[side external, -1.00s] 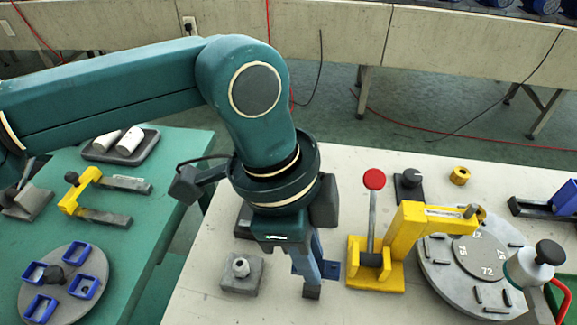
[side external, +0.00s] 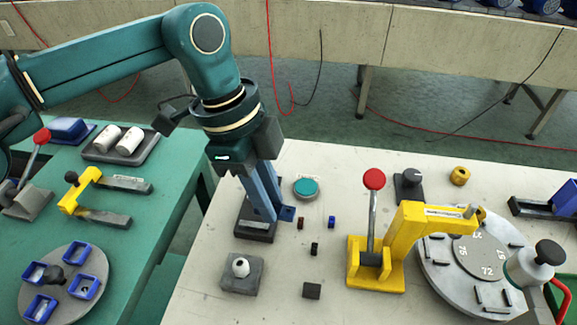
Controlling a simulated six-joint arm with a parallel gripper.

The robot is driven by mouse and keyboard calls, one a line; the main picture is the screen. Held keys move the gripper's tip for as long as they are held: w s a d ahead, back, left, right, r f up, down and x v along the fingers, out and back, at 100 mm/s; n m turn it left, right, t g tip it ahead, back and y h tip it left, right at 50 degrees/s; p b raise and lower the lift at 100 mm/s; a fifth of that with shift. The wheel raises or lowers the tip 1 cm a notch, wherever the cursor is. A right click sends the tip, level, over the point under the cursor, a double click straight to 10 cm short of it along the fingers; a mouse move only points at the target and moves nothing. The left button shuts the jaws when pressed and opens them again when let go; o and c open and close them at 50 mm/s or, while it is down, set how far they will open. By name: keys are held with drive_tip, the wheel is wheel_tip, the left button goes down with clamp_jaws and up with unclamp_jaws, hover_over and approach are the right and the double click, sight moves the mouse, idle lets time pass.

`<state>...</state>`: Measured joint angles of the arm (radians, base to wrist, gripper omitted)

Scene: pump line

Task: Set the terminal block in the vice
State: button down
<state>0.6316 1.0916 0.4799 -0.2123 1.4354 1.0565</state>
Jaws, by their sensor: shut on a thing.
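My gripper (side external: 268,214) is low over the left part of the pale table, its blue-grey fingers pointing down. A dark blue piece (side external: 288,213) shows at the right of the fingertips; it looks like the terminal block, held between them, with most of it hidden by the fingers. The fingertips overlap a dark grey block-like fixture (side external: 254,230), which may be the vice. I cannot tell whether the held piece touches it.
Small brown (side external: 300,222), blue (side external: 332,221) and black (side external: 315,248) pieces and a dark grey block (side external: 311,291) lie to the right. A yellow clamp (side external: 400,245) with a red-knobbed lever stands beyond them. A grey block with a pale knob (side external: 241,275) stands in front.

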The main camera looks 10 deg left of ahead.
drive_tip(key=shift+n, duration=0.6)
drive_tip(key=w+a, duration=0.3)
drive_tip(key=shift+w+a+f, duration=0.15)
drive_tip(key=shift+a+f, duration=0.2)
drive_tip(key=shift+f, duration=0.05)
drive_tip(key=shift+a+x, duration=0.2)
drive_tip(key=shift+x, duration=0.55)
drive_tip(key=shift+a+x, duration=0.15)
drive_tip(key=shift+x, duration=0.6)
drive_tip(key=shift+a+x, duration=0.2)
drive_tip(key=shift+x, duration=0.55)
drive_tip(key=shift+w+f, duration=0.1)
drive_tip(key=shift+f, duration=0.2)
drive_tip(key=c, duration=0.7)
unclamp_jaws()
drive_tip(key=shift+o, duration=0.2)
drive_tip(key=shift+d+v, duration=0.25)
drive_tip(key=shift+v, duration=0.7)
drive_tip(key=shift+d+v, duration=0.2)
drive_tip(key=shift+v, duration=0.8)
drive_tip(key=shift+d+v, duration=0.25)
drive_tip(key=shift+v, duration=0.7)
drive_tip(key=shift+r, duration=0.15)
